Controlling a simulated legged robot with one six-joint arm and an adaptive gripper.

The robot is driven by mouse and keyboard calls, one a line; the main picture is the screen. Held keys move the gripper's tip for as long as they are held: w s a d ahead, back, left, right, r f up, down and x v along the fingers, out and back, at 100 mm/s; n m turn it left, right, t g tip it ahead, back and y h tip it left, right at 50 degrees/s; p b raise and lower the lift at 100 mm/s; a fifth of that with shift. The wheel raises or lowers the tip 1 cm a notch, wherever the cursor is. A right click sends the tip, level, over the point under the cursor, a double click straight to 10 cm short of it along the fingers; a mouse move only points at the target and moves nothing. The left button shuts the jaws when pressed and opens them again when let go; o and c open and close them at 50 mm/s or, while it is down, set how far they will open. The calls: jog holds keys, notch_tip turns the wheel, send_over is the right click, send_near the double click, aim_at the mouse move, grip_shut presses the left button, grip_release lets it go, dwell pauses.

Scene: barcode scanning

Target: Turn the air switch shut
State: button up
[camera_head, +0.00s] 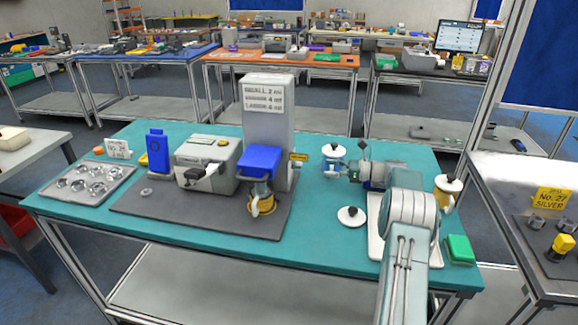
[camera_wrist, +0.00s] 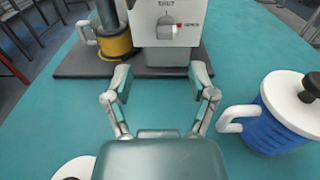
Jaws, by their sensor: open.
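A grey dial knob (camera_wrist: 166,22), which looks like the air switch, sits on the pale face of a machine housing (camera_wrist: 190,38) ahead in the wrist view. Small lettering and a red mark are beside it, too small to read surely. My gripper (camera_wrist: 161,78) is open and empty, its two fingers apart and pointing toward the housing, short of the knob. In the head view the tall grey housing (camera_head: 268,115) stands at the table's middle; its knob is not clearly visible there, and my arm reaches in from the lower right.
A blue mug with a white lid (camera_wrist: 290,108) stands right of my gripper. A round white lid (camera_head: 351,215) lies on the teal table. A green box (camera_head: 460,249) sits at the right corner. Teal surface before the housing is clear.

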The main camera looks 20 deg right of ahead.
aim_at(299, 164)
jog(key=shift+w+d+f+m+t, duration=0.1)
jog(key=shift+d+f+m+t, duration=0.2)
jog(key=shift+f, duration=0.2)
jog(key=shift+w+a, duration=0.45)
jog(key=shift+w, duration=0.05)
jog(key=x, duration=0.9)
jog(key=shift+a, duration=0.15)
jog(key=shift+d, duration=0.25)
jog(key=shift+c, duration=1.3)
jog(key=shift+s+a+r, duration=0.1)
grip_shut()
